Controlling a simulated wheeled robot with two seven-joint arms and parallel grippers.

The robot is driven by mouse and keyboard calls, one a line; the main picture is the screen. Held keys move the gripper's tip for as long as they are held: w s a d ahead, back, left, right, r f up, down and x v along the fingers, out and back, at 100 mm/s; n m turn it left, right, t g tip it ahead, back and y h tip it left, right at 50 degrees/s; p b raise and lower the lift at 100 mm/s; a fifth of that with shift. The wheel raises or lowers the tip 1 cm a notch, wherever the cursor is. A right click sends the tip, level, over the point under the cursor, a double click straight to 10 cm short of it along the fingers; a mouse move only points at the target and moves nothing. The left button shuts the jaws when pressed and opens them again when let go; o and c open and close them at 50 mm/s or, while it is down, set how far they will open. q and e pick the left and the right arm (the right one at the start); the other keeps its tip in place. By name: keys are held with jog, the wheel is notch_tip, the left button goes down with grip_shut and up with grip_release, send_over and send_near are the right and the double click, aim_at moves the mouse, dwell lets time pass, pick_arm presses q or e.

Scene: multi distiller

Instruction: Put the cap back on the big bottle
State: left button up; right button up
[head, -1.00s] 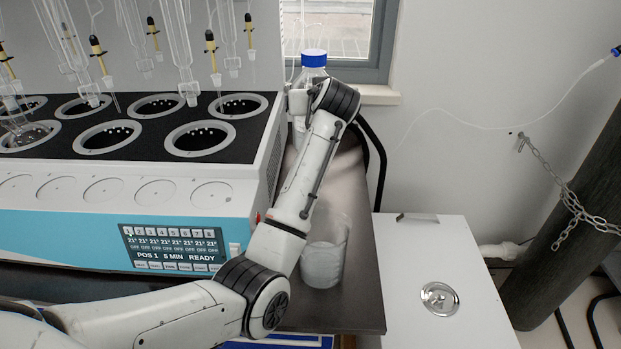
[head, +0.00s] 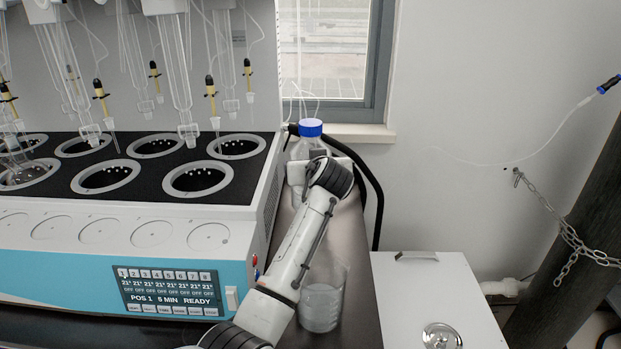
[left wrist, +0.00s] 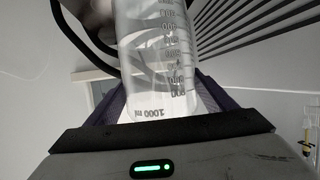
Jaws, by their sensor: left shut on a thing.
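The big clear bottle (head: 304,150) stands upright at the back of the dark bench, right of the distiller. A blue cap (head: 311,128) sits on its top. My left gripper (head: 322,158) is around the bottle's upper part and mostly hidden behind my wrist. In the left wrist view the bottle (left wrist: 158,60), with printed volume marks and "1000 ml", is between the two dark fingers of my left gripper (left wrist: 160,95), which is shut on it. The cap is out of that view. I cannot tell whether the bottle's base touches the bench. My right gripper is not in view.
The distiller (head: 100,240), with several round wells and hanging glassware, fills the left. A clear beaker (head: 321,305) stands on the bench close beside my left forearm. A white cabinet (head: 430,290) and a chained dark cylinder (head: 570,220) are at right. A black hose curves behind the bottle.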

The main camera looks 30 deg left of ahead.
pick_arm(q)
jog(key=shift+f, duration=1.75)
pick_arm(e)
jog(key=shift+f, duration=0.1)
pick_arm(q)
jog(key=o, duration=2.1)
jog(key=shift+f, duration=0.25)
jog(key=shift+r, duration=0.1)
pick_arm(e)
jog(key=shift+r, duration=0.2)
